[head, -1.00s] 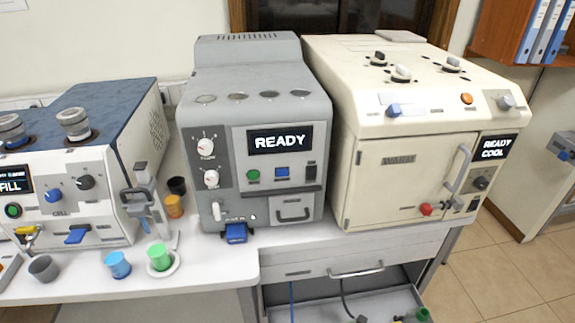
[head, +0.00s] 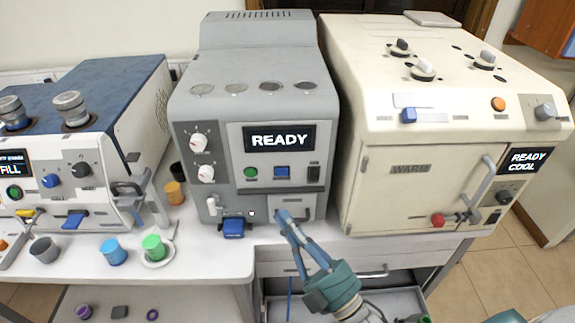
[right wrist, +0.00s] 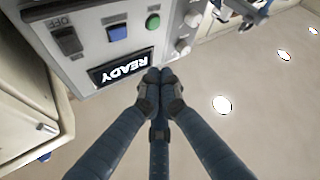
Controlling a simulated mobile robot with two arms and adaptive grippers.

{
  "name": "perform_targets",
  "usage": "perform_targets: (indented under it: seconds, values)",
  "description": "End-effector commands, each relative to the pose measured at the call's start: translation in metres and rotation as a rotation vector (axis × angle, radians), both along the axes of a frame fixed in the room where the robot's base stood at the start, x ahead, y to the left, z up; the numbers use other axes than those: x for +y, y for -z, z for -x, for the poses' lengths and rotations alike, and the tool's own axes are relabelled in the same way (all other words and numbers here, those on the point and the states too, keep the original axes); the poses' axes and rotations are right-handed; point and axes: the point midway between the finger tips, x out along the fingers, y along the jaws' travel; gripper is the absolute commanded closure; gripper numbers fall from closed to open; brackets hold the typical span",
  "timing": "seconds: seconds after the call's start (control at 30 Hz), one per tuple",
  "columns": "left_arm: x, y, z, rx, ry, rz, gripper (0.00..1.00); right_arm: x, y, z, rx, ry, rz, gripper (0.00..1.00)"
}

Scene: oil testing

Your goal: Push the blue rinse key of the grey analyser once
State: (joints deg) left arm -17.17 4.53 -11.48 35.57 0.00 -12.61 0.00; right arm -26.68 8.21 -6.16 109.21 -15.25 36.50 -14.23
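The grey analyser (head: 207,135) stands in the middle of the bench, with READY on its display (head: 280,138). Its small square blue key (head: 282,172) is on the front panel below the display, between a green button (head: 251,173) and a dark switch (head: 313,174). The blue key also shows in the right wrist view (right wrist: 117,33), where the panel appears upside down. My right gripper (head: 284,216) is in front of the analyser's lower drawer, below the blue key. Its fingertips are together and empty in the right wrist view (right wrist: 160,78). My left gripper is not in view.
A blue tray (head: 232,228) juts from the analyser's lower front. A cream machine (head: 400,175) stands close on the right, a white and blue one (head: 100,150) on the left. Several small cups, including a green one (head: 154,247), stand at left. A lower drawer is open.

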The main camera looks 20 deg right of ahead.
Motion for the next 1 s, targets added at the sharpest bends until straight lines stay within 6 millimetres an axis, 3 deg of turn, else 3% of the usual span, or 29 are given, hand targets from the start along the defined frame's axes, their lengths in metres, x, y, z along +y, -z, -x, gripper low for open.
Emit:
perform_targets:
  seconds: [0.13,0.57,1.0]
  values:
    - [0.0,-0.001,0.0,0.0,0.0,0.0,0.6,0.001,-0.012,0.004,-0.03,-0.004,0.005,1.0]
    - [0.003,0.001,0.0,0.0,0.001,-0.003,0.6,0.0,-0.012,0.0,-0.032,-0.004,0.004,1.0]
    - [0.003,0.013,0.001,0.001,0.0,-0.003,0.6,-0.015,-0.012,-0.054,-0.033,-0.004,0.006,1.0]
